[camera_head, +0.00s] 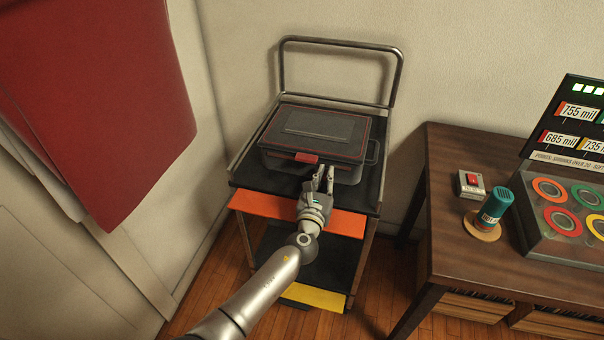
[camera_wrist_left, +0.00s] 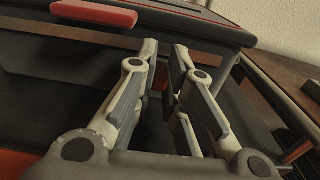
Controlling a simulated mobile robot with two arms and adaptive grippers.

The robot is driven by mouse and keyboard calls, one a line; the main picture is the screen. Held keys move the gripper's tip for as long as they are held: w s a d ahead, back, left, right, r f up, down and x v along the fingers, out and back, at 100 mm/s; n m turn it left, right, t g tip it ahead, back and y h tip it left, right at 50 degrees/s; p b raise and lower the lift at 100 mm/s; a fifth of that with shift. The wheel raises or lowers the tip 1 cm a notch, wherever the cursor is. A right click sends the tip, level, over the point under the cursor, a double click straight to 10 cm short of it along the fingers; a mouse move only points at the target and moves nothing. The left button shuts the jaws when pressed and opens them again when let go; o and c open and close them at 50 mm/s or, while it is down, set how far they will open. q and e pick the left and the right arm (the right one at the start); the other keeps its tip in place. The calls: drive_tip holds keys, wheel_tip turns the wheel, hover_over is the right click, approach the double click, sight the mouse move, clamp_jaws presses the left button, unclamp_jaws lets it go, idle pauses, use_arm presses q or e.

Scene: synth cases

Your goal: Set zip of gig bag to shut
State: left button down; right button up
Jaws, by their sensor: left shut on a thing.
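A dark grey case with a thin red line around its lid (camera_head: 325,125) lies on the top shelf of a cart; it is the only bag-like thing in view. Its lid looks down. A red tab (camera_head: 306,158) sits at the middle of its front edge, and this tab also shows in the left wrist view (camera_wrist_left: 95,13). My left gripper (camera_head: 325,172) is at the case's front, just right of the red tab. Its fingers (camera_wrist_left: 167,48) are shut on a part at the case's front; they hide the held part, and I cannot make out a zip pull. My right gripper is out of view.
The cart's tall rail (camera_head: 340,42) stands behind the case. A wooden table (camera_head: 455,235) at the right holds a switch box (camera_head: 471,184), a teal cylinder (camera_head: 495,207) and a panel of coloured rings (camera_head: 560,215). A red cloth (camera_head: 110,100) hangs at the left.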

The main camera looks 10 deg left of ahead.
sight(353, 173)
use_arm(q)
drive_tip(key=d, duration=0.5)
drive_tip(key=shift+s+d+f, duration=0.1)
drive_tip(key=shift+s, duration=0.05)
drive_tip(key=shift+d+b, duration=0.35)
drive_tip(key=shift+d, duration=0.45)
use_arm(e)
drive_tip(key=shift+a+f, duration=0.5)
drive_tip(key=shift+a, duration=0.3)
use_arm(q)
drive_tip(key=c, duration=1.5)
unclamp_jaws()
drive_tip(key=shift+d, duration=0.1)
